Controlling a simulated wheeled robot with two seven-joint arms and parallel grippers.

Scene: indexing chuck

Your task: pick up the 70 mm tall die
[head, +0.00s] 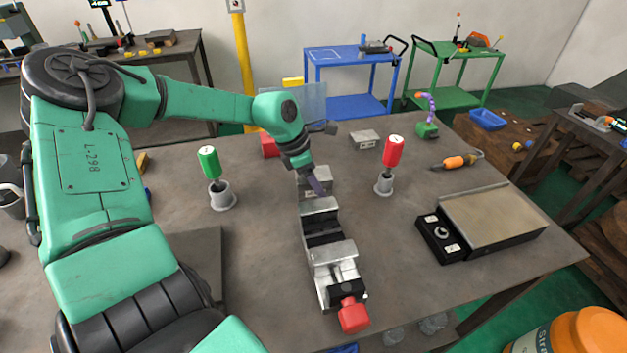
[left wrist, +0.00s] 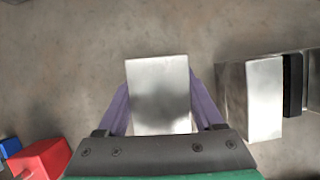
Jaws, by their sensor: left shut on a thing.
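A plain grey metal block, the die (left wrist: 158,90), stands between the two purple fingers of my left gripper (left wrist: 162,105) in the left wrist view. The fingers are against its two sides. In the head view my left gripper (head: 319,187) reaches down at the far end of the vise, and the die (head: 322,174) is partly hidden behind it. I cannot tell whether the die is clear of the table. A second grey block with a light label (head: 365,140) lies farther back on the table. My right gripper is not in view.
The steel vise (head: 322,230) with a red end lies just in front of the die. A green handle (head: 209,162) and a red handle (head: 393,151) stand in grey cups on either side. A red box (head: 268,145) is behind left. A flat plate unit (head: 492,217) lies right.

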